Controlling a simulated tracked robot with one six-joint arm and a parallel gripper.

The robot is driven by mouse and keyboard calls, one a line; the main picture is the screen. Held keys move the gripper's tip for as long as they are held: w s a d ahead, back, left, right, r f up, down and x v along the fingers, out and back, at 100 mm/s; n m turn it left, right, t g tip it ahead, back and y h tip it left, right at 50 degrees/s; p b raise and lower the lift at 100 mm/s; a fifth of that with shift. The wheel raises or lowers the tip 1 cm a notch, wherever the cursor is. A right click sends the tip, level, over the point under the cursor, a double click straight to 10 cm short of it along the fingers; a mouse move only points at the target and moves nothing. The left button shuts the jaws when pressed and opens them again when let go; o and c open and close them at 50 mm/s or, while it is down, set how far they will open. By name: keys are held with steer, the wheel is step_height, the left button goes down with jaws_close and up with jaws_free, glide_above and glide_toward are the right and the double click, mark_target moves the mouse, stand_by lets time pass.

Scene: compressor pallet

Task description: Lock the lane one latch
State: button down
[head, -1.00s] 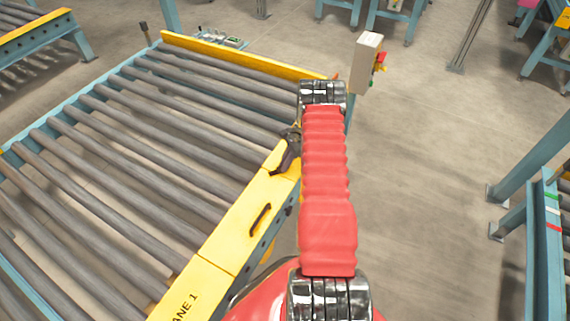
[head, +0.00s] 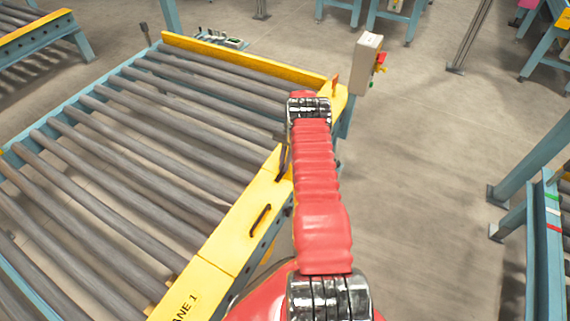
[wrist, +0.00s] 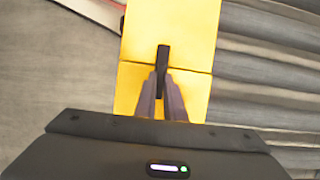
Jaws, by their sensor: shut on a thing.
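The lane one conveyor has a yellow side rail (head: 232,232) marked "ANE 1" at its near end in the head view. In the wrist view, a black latch lever (wrist: 162,60) stands on the yellow rail (wrist: 135,85), close to a seam across it. My gripper (wrist: 163,98) has its two fingers close on either side of the lever and is shut on it. In the head view, my red arm hides most of the gripper; a dark part shows at the rail's inner edge. I cannot tell there how the lever is turned.
A dark handle (head: 260,220) lies on the near rail. Grey rollers (head: 150,140) fill the conveyor to the left. A grey control box (head: 368,62) stands behind the far corner, near an orange upright piece (head: 334,84). Floor at the right is clear up to a blue frame (head: 540,245).

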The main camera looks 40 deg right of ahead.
steer(key=shift+w+d+r, duration=0.2)
steer(key=shift+w, duration=0.05)
steer(key=c, duration=2.2)
jaws_free()
steer(key=o, duration=0.4)
steer(key=shift+s+a+f, duration=0.15)
steer(key=shift+c, duration=0.2)
steer(key=v, duration=1.3)
steer(key=shift+r, duration=0.4)
